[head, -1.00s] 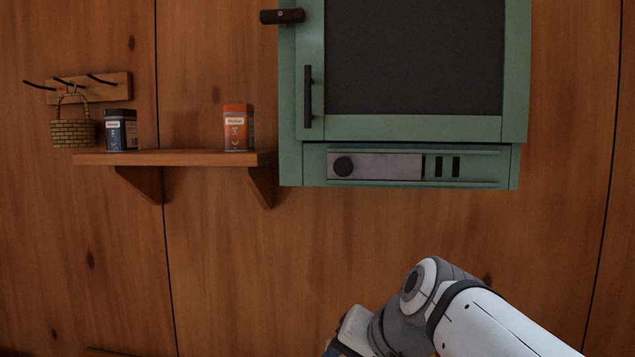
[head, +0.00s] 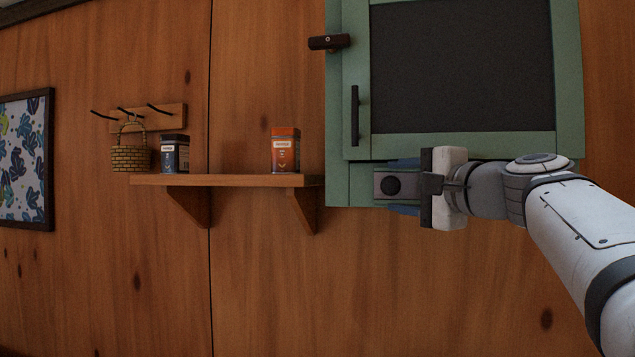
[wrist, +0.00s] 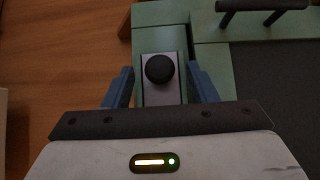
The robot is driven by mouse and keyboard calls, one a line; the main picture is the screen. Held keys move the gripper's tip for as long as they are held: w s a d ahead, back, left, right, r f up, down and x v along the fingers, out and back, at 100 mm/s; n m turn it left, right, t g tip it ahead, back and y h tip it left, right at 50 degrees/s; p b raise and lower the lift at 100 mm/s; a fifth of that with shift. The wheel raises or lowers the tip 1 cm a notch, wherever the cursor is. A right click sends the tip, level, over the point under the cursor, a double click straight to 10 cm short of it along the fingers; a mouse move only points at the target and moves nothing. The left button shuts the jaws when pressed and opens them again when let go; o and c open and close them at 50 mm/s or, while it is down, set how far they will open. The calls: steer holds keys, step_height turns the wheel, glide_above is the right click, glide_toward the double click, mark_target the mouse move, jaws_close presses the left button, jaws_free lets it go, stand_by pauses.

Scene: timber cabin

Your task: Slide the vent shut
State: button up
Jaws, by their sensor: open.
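The vent is a grey sliding plate (head: 381,185) with a round black knob (head: 391,186), set in the strip below the door of the green cabinet (head: 350,200). My gripper (head: 404,187) is at the vent, its blue fingers above and below the plate in the head view. In the wrist view, the knob (wrist: 160,69) and plate (wrist: 152,94) lie between the two open fingers (wrist: 160,86), with a gap on each side. The right part of the vent, where the slots were seen earlier, is hidden behind my gripper and arm.
The cabinet door has a black handle (head: 354,115) and a dark brown latch (head: 329,42). To the left, a wooden shelf (head: 240,181) holds an orange tin (head: 285,150) and a dark tin (head: 174,153). A basket (head: 131,158) hangs from a hook rack. The wall below is clear.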

steer(key=shift+x, duration=1.45)
steer(key=shift+c, duration=0.2)
